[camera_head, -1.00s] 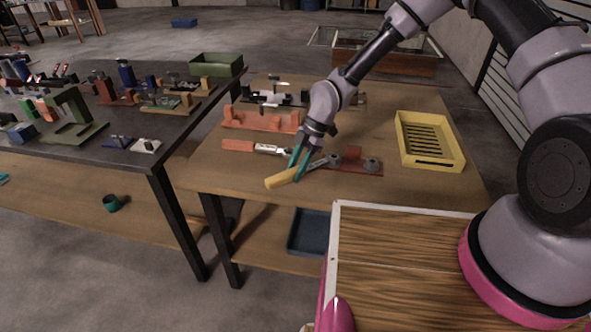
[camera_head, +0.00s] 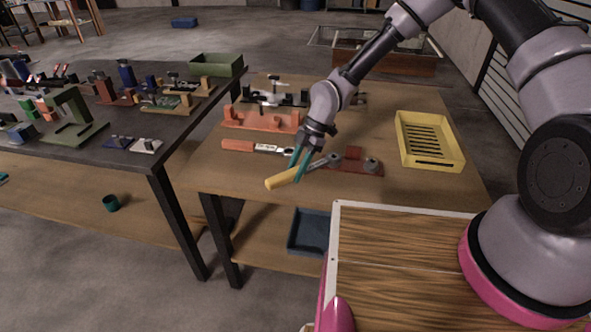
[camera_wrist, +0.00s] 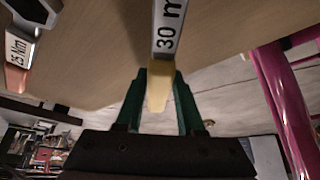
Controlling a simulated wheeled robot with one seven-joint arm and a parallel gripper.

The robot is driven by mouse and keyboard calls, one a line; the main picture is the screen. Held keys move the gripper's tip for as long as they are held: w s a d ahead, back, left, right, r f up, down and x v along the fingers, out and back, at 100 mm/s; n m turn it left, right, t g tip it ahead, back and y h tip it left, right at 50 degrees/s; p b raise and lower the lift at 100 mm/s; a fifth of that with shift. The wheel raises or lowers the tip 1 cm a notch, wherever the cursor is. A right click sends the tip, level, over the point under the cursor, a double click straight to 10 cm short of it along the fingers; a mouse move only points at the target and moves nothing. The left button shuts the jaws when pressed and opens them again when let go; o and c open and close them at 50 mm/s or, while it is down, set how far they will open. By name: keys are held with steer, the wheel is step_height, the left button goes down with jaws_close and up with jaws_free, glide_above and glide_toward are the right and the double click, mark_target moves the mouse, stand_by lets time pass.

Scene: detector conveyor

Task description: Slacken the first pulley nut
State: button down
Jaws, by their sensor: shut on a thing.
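My gripper (camera_head: 299,167) is shut on the yellow-handled wrench (camera_head: 280,179), low over the front of the wooden table. The wrist view shows the yellow handle (camera_wrist: 160,90) between my teal fingers and a grey shaft marked 30. The wrench's grey head reaches right to the left one of two round grey pulley parts on a dark red fixture (camera_head: 352,153). The second grey round part (camera_head: 371,164) is at the fixture's right end. The head seems to meet the left part, but I cannot tell whether it is seated on a nut.
An orange-handled wrench (camera_head: 238,146) lies just left of my gripper; its 25 Nm mark shows in the wrist view (camera_wrist: 20,45). An orange fixture (camera_head: 260,122) stands behind it. A yellow slotted tray (camera_head: 454,160) sits at the right. The bare table front is clear.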

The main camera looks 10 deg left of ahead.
steer(key=shift+s+d+n+g, duration=0.3)
steer(key=shift+s+d+n, duration=0.4)
steer(key=shift+d+n, duration=0.1)
steer(key=shift+s+d+h, duration=0.1)
steer(key=shift+h, duration=0.2)
steer(key=shift+s+d+n+h, duration=0.3)
steer(key=shift+s+d+n, duration=0.15)
steer(key=shift+d+n, duration=0.3)
steer(key=shift+s+n, duration=0.1)
steer(key=shift+n, duration=0.15)
steer(key=shift+d, duration=0.1)
steer(key=shift+s+d+n+g+h, duration=0.25)
steer(key=shift+d+n, duration=0.15)
steer(key=shift+d, duration=0.1)
steer(key=shift+s+d+n+g+h, duration=0.15)
steer(key=shift+s+d+n, duration=0.05)
steer(key=shift+d+n, duration=0.25)
steer(key=shift+d, duration=0.1)
